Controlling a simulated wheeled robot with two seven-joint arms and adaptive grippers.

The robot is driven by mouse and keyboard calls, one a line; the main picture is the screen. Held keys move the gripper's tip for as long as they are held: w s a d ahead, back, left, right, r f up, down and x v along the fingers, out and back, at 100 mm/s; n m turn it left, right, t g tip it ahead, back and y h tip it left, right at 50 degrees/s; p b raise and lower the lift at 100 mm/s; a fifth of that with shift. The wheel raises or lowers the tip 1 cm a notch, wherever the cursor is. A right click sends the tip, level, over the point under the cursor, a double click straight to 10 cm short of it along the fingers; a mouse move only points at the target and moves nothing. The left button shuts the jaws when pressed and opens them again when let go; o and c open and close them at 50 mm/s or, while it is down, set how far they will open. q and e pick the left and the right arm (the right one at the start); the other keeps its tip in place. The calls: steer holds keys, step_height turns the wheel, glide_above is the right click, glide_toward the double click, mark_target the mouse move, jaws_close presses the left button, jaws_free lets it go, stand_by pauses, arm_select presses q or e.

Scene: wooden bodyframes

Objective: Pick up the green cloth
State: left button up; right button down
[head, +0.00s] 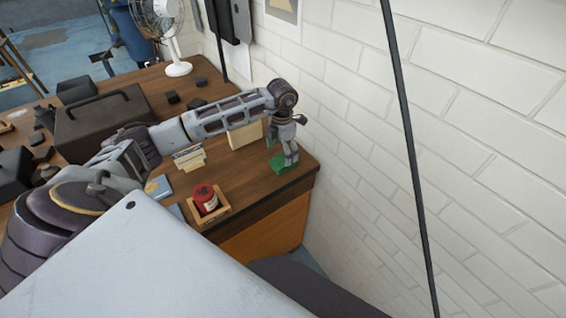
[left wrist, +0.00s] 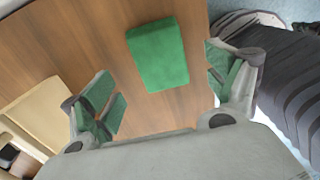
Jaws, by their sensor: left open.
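The green cloth (head: 281,163) lies folded in a flat rectangle near the right corner of the wooden desk. In the left wrist view the cloth (left wrist: 158,54) lies on bare wood, ahead of and between the fingers. My left gripper (head: 290,160) points down at the cloth and partly covers it in the head view. In the left wrist view its green-padded fingers (left wrist: 168,88) are spread wide with nothing between them. Whether the fingertips touch the desk cannot be told. My right gripper is not in view.
A red can (head: 206,198) stands in a small wooden tray (head: 214,214) left of the cloth.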

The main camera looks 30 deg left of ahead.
mark_target(283, 159)
arm_select(q)
steer(key=shift+w+f+p, duration=0.2)
steer(key=shift+f+p, duration=0.5)
steer(key=shift+f, duration=1.85)
steer(key=shift+c, duration=0.3)
steer(key=c, duration=1.1)
steer(key=shift+o, duration=0.2)
steer(key=shift+r, duration=0.1)
steer(key=shift+r+b, duration=0.9)
steer(key=shift+r, duration=4.05)
